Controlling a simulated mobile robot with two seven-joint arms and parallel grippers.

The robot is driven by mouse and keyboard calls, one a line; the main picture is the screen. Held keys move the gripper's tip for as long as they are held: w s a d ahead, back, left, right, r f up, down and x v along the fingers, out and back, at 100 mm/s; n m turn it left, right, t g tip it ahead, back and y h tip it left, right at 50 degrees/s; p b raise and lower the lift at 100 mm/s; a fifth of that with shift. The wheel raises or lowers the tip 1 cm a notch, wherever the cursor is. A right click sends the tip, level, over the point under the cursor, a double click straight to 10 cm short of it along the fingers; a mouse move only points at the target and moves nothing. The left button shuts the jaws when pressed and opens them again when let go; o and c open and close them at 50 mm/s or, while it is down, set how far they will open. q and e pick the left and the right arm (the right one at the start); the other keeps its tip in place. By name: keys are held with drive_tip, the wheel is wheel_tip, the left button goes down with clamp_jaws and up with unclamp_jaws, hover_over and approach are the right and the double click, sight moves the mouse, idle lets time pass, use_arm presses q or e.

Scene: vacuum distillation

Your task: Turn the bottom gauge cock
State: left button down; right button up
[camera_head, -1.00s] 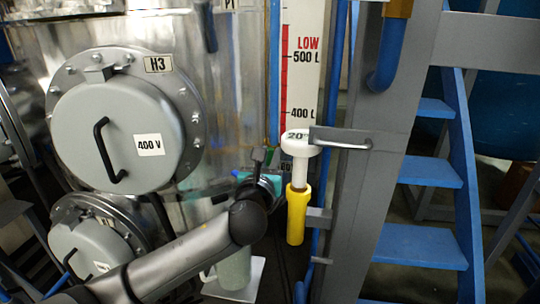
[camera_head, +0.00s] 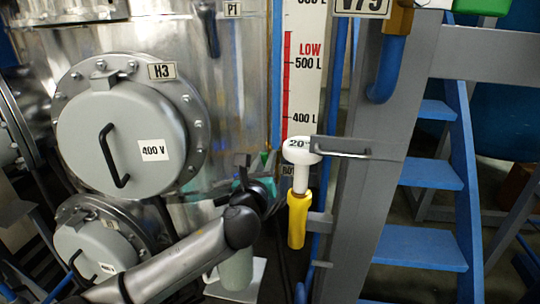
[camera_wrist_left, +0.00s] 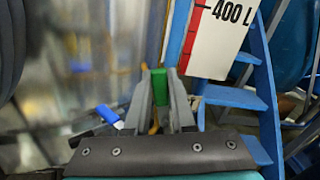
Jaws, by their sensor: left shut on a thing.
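The bottom gauge cock shows as a small green handle (camera_wrist_left: 160,88) between my left gripper's fingers in the left wrist view. My left gripper (camera_wrist_left: 161,98) is shut on it, one grey finger on each side. In the head view the same left gripper (camera_head: 254,160) is beside the lower end of the level gauge, with a bit of green at its fingers. The cock's body is mostly hidden behind the fingers and wrist. The gauge board (camera_head: 302,85) with its red band rises above and to the right. My right gripper is not in view.
A white-and-yellow device (camera_head: 298,215) marked 20 hangs just right of my left gripper, close to it. A grey post (camera_head: 362,190) and blue steps (camera_head: 425,175) stand further right. The steel vessel with hatch H3 (camera_head: 120,135) fills the left. A blue-handled part (camera_wrist_left: 108,115) is near the gripper.

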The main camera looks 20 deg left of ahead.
use_arm(q)
drive_tip(key=a+f+n, duration=0.1)
drive_tip(key=n, duration=0.2)
drive_tip(key=a+f+n, duration=0.1)
drive_tip(key=n, duration=0.2)
drive_tip(key=s+a+f+n+p, duration=0.1)
drive_tip(key=n, duration=0.3)
drive_tip(key=shift+a+f, duration=0.1)
drive_tip(key=shift+a, duration=0.2)
drive_tip(key=shift+a+f+n, duration=0.1)
drive_tip(key=shift+f+n, duration=0.3)
drive_tip(key=shift+n, duration=0.5)
drive_tip(key=shift+a+f+n, duration=0.1)
drive_tip(key=shift+f+n, duration=0.25)
drive_tip(key=shift+n, duration=0.55)
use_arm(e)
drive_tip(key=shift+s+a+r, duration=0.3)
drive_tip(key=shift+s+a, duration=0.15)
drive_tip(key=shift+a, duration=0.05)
use_arm(q)
drive_tip(key=shift+b, duration=0.3)
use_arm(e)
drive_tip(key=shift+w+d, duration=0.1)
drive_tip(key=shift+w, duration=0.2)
use_arm(q)
drive_tip(key=c, duration=0.8)
unclamp_jaws()
drive_tip(key=shift+f, duration=0.1)
drive_tip(key=shift+o, duration=0.2)
